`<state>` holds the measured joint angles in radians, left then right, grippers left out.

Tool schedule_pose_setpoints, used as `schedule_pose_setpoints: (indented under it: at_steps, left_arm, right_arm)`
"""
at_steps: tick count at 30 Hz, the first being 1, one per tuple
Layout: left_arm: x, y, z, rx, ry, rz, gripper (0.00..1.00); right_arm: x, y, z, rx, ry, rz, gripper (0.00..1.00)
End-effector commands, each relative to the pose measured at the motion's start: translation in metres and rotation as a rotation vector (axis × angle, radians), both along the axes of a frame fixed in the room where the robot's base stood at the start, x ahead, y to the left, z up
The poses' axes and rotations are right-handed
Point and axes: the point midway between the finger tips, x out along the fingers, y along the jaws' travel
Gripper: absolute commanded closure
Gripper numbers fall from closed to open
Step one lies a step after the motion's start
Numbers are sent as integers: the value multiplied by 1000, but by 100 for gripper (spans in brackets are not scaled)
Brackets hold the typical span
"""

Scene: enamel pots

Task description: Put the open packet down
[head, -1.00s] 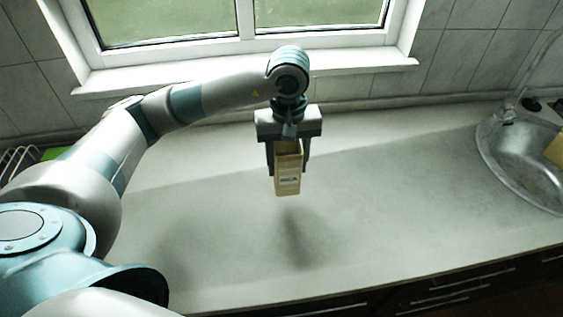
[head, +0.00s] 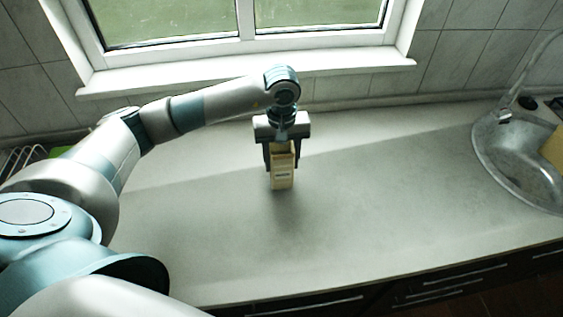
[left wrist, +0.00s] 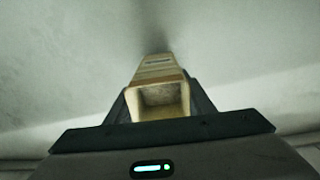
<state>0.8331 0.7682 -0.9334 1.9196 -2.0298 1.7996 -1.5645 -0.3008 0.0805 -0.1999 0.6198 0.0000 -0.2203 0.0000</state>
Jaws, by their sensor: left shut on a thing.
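The open packet (head: 282,176) is a tan, upright box with a pale label on its front and an open top. My left gripper (head: 282,160) is shut on it from behind and above, one finger on each side. In the head view its lower end is close to the counter (head: 380,200); I cannot tell whether it touches. In the left wrist view the packet (left wrist: 158,88) stands between the fingers, and its open mouth faces the camera. My right gripper is not in view.
The counter around the packet is clear. A wire rack (head: 22,160) is at the far left. A window (head: 240,30) is behind.

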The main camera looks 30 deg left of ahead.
Motion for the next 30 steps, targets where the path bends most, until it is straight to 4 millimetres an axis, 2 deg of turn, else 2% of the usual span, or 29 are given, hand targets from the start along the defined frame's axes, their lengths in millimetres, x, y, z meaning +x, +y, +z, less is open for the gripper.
schedule_pose_setpoints:
  at_steps: [1,5,20,21,22,23,30]
  left_arm:
    - [-1,0,-2,-1,2,0,85]
    - [0,0,-16,-1,1,1,85]
    - [0,0,-24,0,-3,-1,85]
    - [0,0,-24,0,-1,-1,44]
    - [0,0,-23,0,-1,-1,37]
    - [0,0,-23,1,-1,-1,33]
    - [0,0,-23,1,-1,-1,33]
  right_arm:
    - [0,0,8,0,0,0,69]
    - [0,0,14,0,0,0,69]
    - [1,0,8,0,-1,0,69]
    - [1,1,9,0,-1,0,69]
    - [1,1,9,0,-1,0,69]
    - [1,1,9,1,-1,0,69]
    - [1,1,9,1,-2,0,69]
